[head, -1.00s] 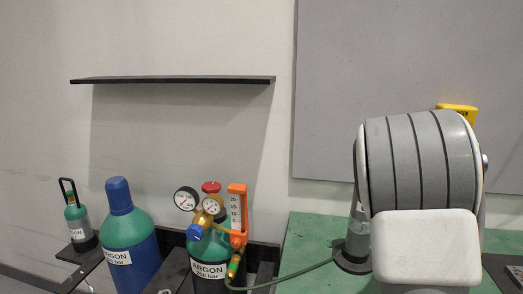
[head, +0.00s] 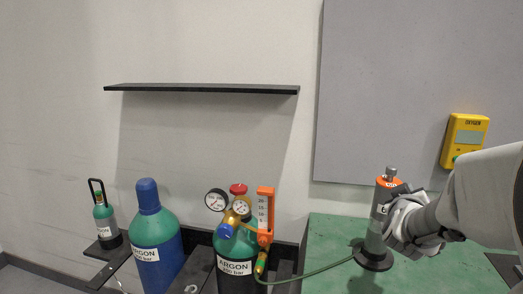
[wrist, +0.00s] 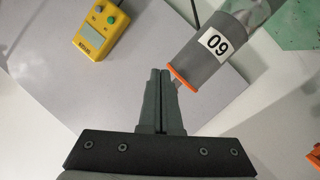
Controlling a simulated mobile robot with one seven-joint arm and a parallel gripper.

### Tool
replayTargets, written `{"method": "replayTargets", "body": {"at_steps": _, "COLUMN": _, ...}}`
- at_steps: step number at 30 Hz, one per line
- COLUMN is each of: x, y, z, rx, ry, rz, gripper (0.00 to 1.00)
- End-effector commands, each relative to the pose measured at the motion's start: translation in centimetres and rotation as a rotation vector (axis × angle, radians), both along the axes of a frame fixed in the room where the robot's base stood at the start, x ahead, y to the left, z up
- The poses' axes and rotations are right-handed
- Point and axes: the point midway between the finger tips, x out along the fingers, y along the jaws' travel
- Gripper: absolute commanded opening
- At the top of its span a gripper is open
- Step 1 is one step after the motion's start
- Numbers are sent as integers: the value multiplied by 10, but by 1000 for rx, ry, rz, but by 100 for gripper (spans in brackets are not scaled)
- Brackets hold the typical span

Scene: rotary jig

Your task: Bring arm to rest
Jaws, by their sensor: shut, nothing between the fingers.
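My arm (head: 480,200) comes in from the right in the head view, with its grey-white wrist end beside a grey cylinder (head: 377,222). My gripper (wrist: 161,72) shows in the wrist view with its two dark fingers together and nothing between them. In the head view my fingertips cannot be made out clearly.
A yellow oxygen meter (head: 464,139) hangs on the grey panel (head: 390,80). The cylinder stands on a green table (head: 330,240), with a hose running left to the regulator (head: 238,205) on an argon bottle. A blue-green bottle (head: 155,235) and a black shelf (head: 200,88) are further left.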

Motion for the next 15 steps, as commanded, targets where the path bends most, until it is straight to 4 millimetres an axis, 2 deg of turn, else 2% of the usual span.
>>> {"method": "replayTargets", "body": {"at_steps": 1, "x": -4, "y": 17, "z": 9, "rx": 77, "ry": 10, "rz": 45, "gripper": 0}}
{"method": "replayTargets", "body": {"at_steps": 5, "x": -21, "y": 63, "z": 15, "rx": 269, "ry": 75, "rz": 153, "gripper": 0}}
{"method": "replayTargets", "body": {"at_steps": 8, "x": -43, "y": 100, "z": 20, "rx": 400, "ry": 147, "rz": 222, "gripper": 0}}
{"method": "replayTargets", "body": {"at_steps": 11, "x": -72, "y": 132, "z": 24, "rx": 510, "ry": 234, "rz": 269, "gripper": 0}}
{"method": "replayTargets", "body": {"at_steps": 15, "x": -122, "y": 170, "z": 26, "rx": 627, "ry": 376, "rz": 291, "gripper": 0}}
